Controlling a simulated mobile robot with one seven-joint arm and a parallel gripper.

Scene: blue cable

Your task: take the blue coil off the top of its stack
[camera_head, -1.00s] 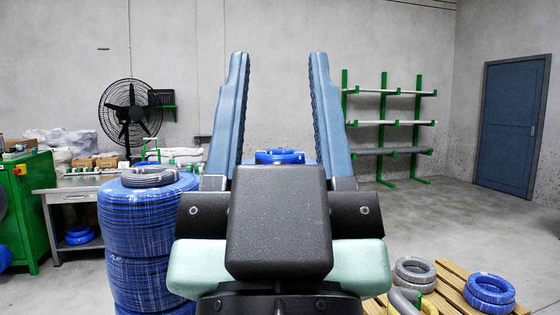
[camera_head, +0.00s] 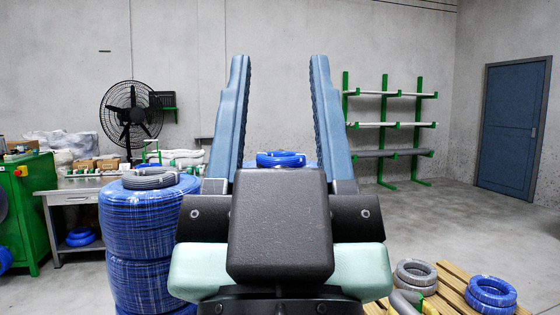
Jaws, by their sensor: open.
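My gripper (camera_head: 279,68) fills the middle of the head view, its two blue fingers upright and wide apart, with nothing between the tips. A small blue coil (camera_head: 281,159) shows low between the fingers, beyond the dark gripper body. It lies on top of a stack of which only a sliver shows; my gripper hides the rest. Whether the fingers are level with the coil cannot be told.
A tall stack of large blue coils (camera_head: 150,225) with a grey coil (camera_head: 150,178) on top stands close on the left. A pallet (camera_head: 452,290) at the lower right bears grey coils (camera_head: 415,273) and blue coils (camera_head: 491,293). A green rack (camera_head: 385,130) stands behind.

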